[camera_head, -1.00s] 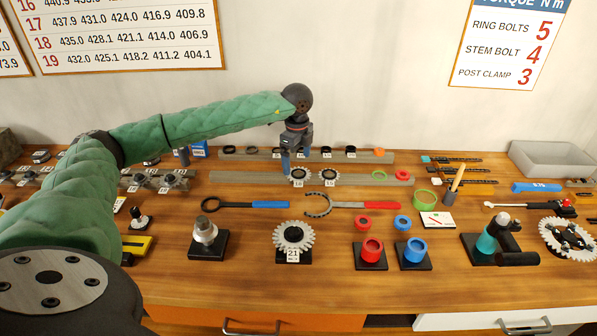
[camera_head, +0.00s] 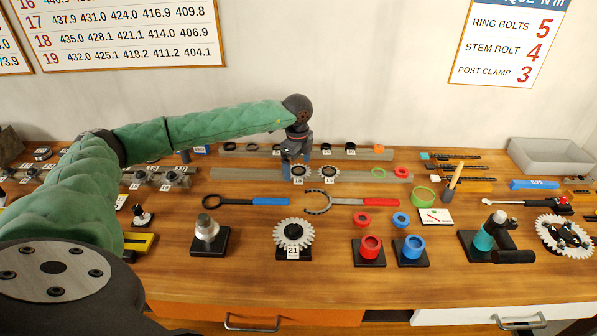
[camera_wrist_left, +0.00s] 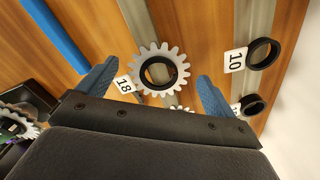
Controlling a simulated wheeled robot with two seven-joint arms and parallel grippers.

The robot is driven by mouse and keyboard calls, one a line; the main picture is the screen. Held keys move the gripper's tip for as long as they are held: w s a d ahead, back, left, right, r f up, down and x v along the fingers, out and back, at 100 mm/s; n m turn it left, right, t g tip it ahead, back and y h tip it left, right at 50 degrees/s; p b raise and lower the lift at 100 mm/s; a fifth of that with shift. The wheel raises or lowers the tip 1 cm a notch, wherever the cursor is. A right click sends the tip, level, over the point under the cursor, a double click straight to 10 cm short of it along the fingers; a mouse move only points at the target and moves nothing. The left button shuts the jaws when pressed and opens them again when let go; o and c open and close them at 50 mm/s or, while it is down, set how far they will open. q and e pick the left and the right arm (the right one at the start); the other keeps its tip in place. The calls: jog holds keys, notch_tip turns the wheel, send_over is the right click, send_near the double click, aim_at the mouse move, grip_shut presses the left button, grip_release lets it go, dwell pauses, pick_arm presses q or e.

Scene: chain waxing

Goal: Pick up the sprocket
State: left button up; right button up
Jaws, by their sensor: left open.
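A silver toothed sprocket (camera_head: 299,172) with a dark centre and a "18" tag stands on the grey rail behind the pliers. My left gripper (camera_head: 298,163) is over it, pointing down, with blue fingers apart. In the left wrist view, the sprocket (camera_wrist_left: 160,70) shows between the two open fingers, with gaps to each side; I see no contact. A second sprocket (camera_head: 329,172), tagged "19", stands just to its right. A larger sprocket (camera_head: 293,234), tagged "21", stands nearer the front on a dark base. My right gripper is not in view.
Dark rings stand on a rear rail (camera_head: 240,151), and some (camera_wrist_left: 263,53) show in the wrist view. A blue-handled tool (camera_head: 255,202) and a red-handled tool (camera_head: 365,203) lie in front. Bare wood (camera_head: 250,280) runs along the front edge.

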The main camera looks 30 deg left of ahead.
pick_arm(q)
jog(key=shift+f, duration=0.2)
dwell(0.5)
jog(key=c, duration=1.1)
jog(key=shift+o, duration=0.2)
jog(key=shift+r, duration=0.1)
